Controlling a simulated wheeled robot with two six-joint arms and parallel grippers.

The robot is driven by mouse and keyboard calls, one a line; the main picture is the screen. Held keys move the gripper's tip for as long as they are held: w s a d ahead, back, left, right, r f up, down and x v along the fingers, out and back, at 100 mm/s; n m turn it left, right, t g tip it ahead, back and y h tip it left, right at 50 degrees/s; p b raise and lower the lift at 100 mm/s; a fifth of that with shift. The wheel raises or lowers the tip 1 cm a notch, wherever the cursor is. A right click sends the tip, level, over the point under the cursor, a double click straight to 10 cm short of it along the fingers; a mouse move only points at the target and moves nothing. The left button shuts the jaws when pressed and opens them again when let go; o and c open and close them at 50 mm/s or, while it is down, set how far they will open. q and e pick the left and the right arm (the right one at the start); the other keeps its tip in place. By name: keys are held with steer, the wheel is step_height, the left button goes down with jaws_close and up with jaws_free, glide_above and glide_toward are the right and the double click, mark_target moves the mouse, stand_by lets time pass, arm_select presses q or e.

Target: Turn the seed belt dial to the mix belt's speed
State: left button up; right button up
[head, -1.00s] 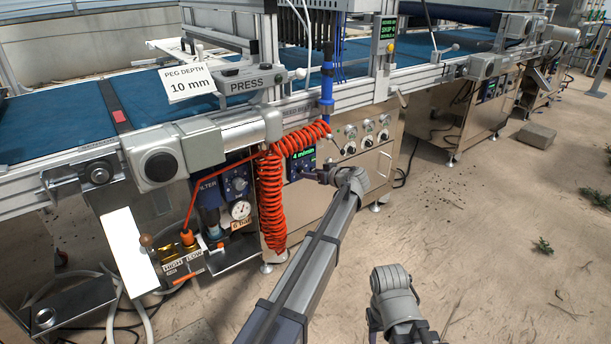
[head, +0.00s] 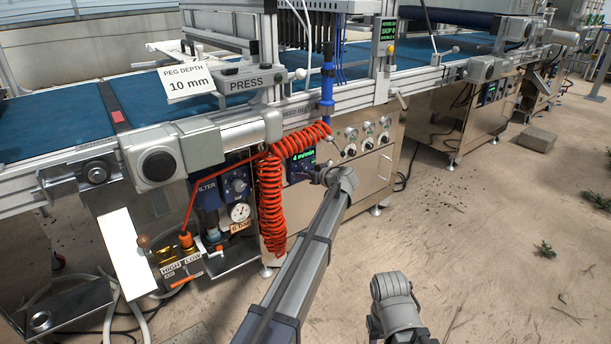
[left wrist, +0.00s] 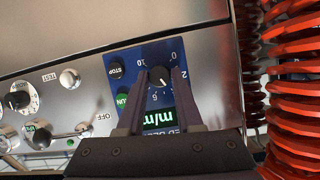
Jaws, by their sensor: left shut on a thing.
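The seed belt's blue control panel (head: 298,166) is on the steel cabinet front, and its green display (head: 303,156) reads 4 m/min. In the left wrist view the dark dial (left wrist: 158,75) sits on the panel with a printed scale around it. My left gripper (left wrist: 160,82) is shut on this dial, one finger on each side. In the head view my left gripper (head: 318,175) is at the panel and covers the dial. My right arm's end is at the bottom edge; its fingers cannot be made out.
A coiled orange hose (head: 270,200) hangs just left of the panel. Several knobs (head: 366,143) are on the cabinet to its right. Another machine's display (head: 490,93) stands farther right, too small to read. The floor at the right is mostly clear.

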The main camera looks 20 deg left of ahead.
arm_select(q)
jaws_close()
steer(key=shift+w+d+f+m+g+y+b, duration=0.1)
steer(key=shift+m+g+y+b, duration=0.5)
steer(key=shift+m, duration=0.65)
steer(key=shift+w+d+f+m+g+y+b, duration=0.1)
steer(key=shift+m+g+y+b, duration=0.45)
steer(key=shift+m, duration=0.65)
steer(key=shift+w+d+m+g+y+b, duration=0.1)
steer(key=shift+m+g+y+b, duration=0.45)
steer(key=shift+m, duration=0.7)
steer(key=o, duration=0.8)
jaws_free()
steer(key=shift+c, duration=0.2)
